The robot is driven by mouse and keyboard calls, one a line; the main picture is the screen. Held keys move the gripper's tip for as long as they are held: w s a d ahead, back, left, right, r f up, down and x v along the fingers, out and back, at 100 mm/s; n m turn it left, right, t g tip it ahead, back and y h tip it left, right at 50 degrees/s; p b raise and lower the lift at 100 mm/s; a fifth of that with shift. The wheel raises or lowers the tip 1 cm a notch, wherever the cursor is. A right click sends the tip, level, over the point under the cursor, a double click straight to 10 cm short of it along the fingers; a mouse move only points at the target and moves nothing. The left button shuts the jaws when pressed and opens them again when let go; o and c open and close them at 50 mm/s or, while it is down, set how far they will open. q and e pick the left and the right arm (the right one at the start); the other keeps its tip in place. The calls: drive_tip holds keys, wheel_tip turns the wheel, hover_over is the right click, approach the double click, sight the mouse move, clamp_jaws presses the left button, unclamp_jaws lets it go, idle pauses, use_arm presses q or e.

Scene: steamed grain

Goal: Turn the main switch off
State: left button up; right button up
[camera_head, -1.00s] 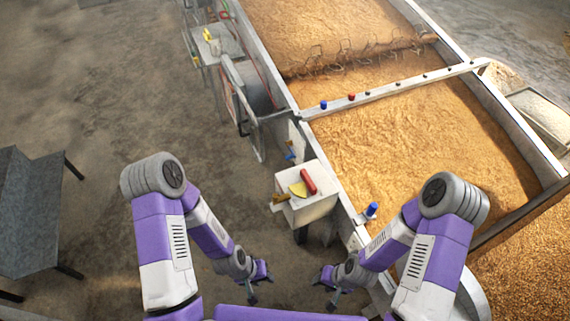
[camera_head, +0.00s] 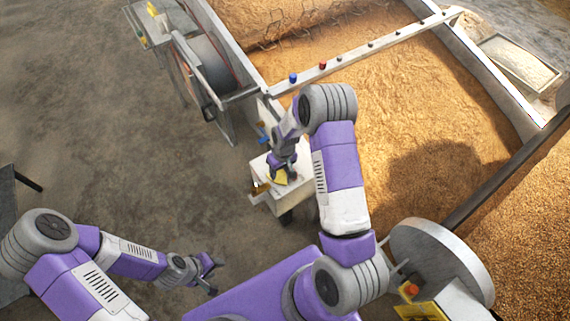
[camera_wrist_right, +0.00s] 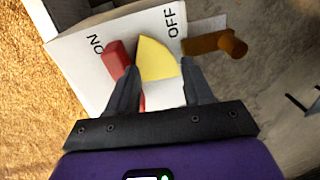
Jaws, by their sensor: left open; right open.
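The main switch box (camera_head: 262,202) is a white box beside the grain trough. In the right wrist view its white face (camera_wrist_right: 84,50) carries the words ON on the left and OFF on the right. A red handle (camera_wrist_right: 117,55) is on the ON side and a yellow wedge-shaped piece (camera_wrist_right: 155,60) lies beside it. My right gripper (camera_wrist_right: 160,80) is open over the face, its fingers on either side of the red handle's lower part and the yellow piece. Contact cannot be told. My left gripper (camera_head: 212,275) is open and empty, low over the floor.
An orange-brown lever (camera_wrist_right: 222,44) sticks out of the box beside OFF. The grain trough (camera_head: 400,110) lies right of the box. A machine with a red-orange button (camera_head: 410,289) is at lower right.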

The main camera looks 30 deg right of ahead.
drive_tip(key=shift+n+h, duration=0.3)
drive_tip(key=shift+h, duration=0.3)
drive_tip(key=w+d+r, duration=0.2)
drive_tip(key=d, duration=0.1)
drive_tip(key=w+d+r, duration=0.1)
drive_tip(key=w, duration=0.1)
drive_tip(key=shift+d+b, duration=0.35)
drive_tip(key=shift+d, duration=0.05)
drive_tip(key=shift+d+f, duration=0.1)
drive_tip(key=shift+f, duration=0.15)
wheel_tip(320, 180, down, 7)
drive_tip(key=shift+r+b, duration=0.15)
drive_tip(key=shift+b, duration=0.4)
drive_tip(key=shift+c, duration=0.5)
clamp_jaws()
